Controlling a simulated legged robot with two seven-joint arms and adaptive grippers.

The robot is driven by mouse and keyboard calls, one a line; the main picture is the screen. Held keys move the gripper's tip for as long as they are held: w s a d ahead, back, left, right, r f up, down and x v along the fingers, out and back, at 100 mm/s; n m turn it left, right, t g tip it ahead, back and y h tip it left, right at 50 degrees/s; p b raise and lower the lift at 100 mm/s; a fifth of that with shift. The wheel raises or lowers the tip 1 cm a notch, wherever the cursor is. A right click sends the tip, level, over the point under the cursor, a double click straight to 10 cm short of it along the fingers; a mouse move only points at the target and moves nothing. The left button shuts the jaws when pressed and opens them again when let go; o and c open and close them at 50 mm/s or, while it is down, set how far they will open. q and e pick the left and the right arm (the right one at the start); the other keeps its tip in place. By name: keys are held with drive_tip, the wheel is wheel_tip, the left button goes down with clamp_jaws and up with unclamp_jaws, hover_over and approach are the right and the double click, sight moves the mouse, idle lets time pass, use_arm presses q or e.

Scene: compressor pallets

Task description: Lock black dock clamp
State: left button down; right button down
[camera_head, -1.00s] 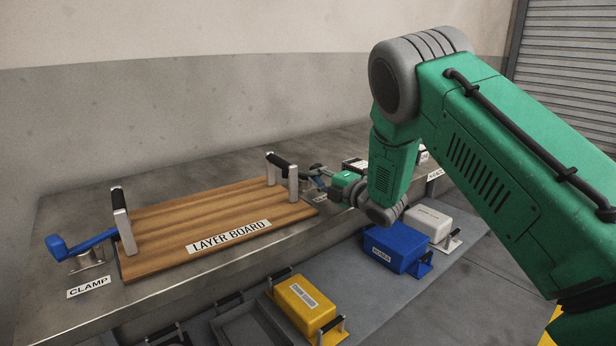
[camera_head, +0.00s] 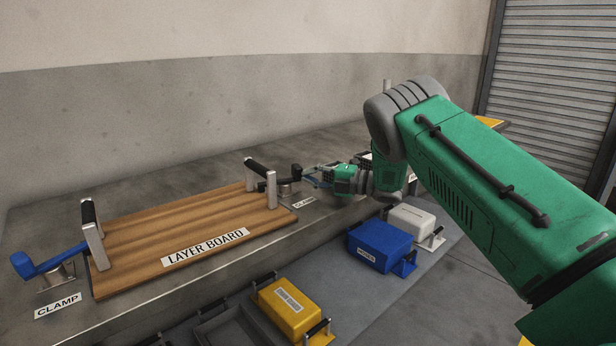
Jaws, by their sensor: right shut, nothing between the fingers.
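A clamp with a metal base (camera_head: 286,189) stands at the right end of the layer board, partly hidden by my right gripper. A second clamp with a raised blue lever (camera_head: 48,260) stands at the board's left end, behind a CLAMP label (camera_head: 58,306). My left gripper is out of view.
The wooden layer board (camera_head: 150,240), with two black-gripped handles, lies on the grey bench. Below are a yellow box (camera_head: 288,310), a blue box (camera_head: 375,245), a white box (camera_head: 410,222) and an empty dark tray (camera_head: 235,330). A wall rises behind the bench.

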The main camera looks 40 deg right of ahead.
drive_tip(key=shift+w+d+r, duration=0.1)
drive_tip(key=shift+w+d, duration=0.05)
drive_tip(key=shift+w, duration=0.1)
idle(0.6)
drive_tip(key=v, duration=1.1)
drive_tip(key=shift+s+d, duration=0.2)
drive_tip(key=shift+d, duration=0.1)
drive_tip(key=shift+s+d, duration=0.1)
drive_tip(key=shift+s, duration=0.1)
